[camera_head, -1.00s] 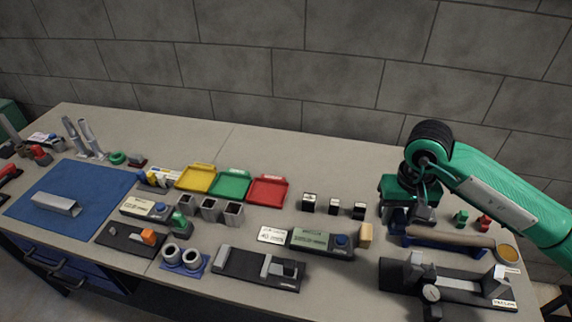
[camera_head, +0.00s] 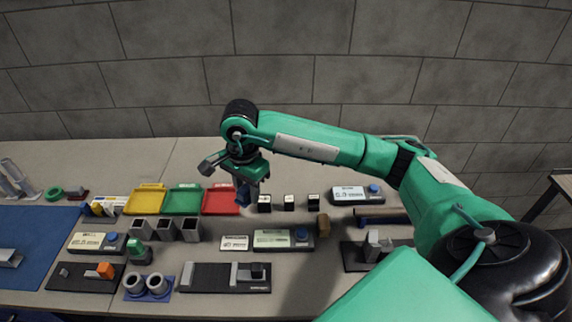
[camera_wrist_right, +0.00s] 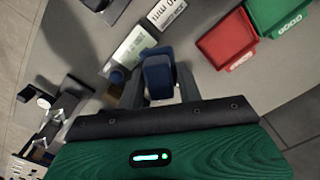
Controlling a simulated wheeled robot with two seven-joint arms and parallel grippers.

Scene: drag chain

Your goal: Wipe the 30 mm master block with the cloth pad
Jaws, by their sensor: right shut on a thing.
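My right gripper (camera_head: 246,188) is low over the table, beside the red tray and left of the small blocks. It is shut on a blue pad (camera_wrist_right: 157,75), which I take for the cloth pad. Part of the pad also shows under the gripper in the head view (camera_head: 243,196). Three small dark blocks with pale tops stand in a row to its right: a left one (camera_head: 264,204), a middle one (camera_head: 289,203) and a right one (camera_head: 313,202). Their markings are too small to tell which is 30 mm. My left gripper is out of view.
The red tray (camera_head: 220,212), green tray (camera_head: 182,212) and yellow tray (camera_head: 146,212) lie left of the gripper. A display unit (camera_head: 275,249) with a blue knob and a white card (camera_head: 234,243) lie in front. A tan block (camera_head: 323,225) stands right of the unit.

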